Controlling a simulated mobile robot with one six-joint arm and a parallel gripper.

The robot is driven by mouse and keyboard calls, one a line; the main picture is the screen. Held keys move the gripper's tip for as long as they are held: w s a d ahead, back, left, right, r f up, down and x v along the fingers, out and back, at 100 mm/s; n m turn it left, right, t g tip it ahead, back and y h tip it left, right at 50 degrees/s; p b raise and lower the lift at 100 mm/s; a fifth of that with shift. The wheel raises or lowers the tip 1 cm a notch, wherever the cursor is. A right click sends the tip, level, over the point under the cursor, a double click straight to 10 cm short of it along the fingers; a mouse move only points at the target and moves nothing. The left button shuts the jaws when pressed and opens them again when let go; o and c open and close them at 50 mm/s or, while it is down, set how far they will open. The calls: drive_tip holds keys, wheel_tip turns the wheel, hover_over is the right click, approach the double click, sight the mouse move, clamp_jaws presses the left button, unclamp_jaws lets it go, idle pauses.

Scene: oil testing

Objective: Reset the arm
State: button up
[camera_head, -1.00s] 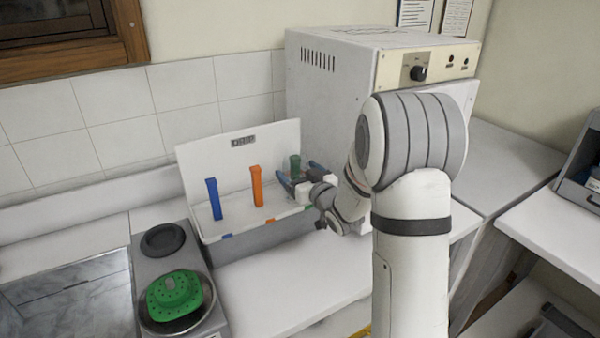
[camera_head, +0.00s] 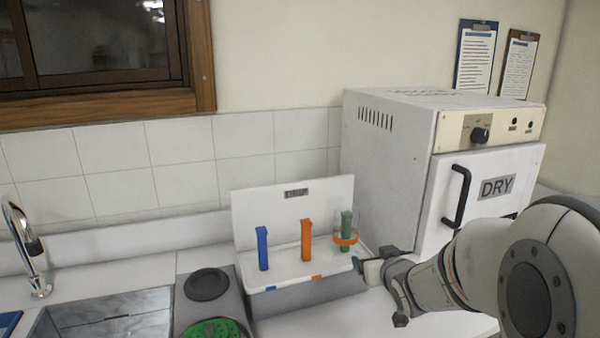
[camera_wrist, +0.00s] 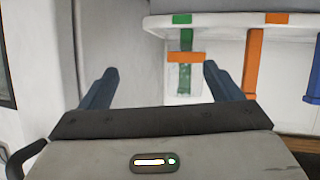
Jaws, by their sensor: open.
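My arm reaches in from the right of the head view. My gripper (camera_head: 357,262) is at the right front of the white rack box, beside the green post. In the wrist view my gripper (camera_wrist: 158,82) shows two dark blue fingers spread apart with nothing between them touching. A clear beaker with an orange band (camera_head: 345,236) stands around the green post (camera_head: 347,222); the beaker also shows in the wrist view (camera_wrist: 184,76), beyond the fingertips.
The white rack (camera_head: 290,212) also has a blue post (camera_head: 262,248) and an orange post (camera_head: 306,240). The white DRY oven (camera_head: 390,160) stands to the right. A green perforated piece (camera_head: 215,328), a black round pad (camera_head: 206,284) and a sink (camera_head: 105,318) are at left.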

drive_tip(key=s+a+f+g, duration=0.1)
drive_tip(key=s+g, duration=0.4)
drive_tip(key=s, duration=0.8)
drive_tip(key=s+a+m+g, duration=0.1)
drive_tip(key=s+a+g, duration=0.2)
drive_tip(key=s, duration=0.9)
drive_tip(key=shift+s+a+f+m+g, duration=0.15)
drive_tip(key=shift+s+f+m+g, duration=0.2)
drive_tip(key=shift+g, duration=0.85)
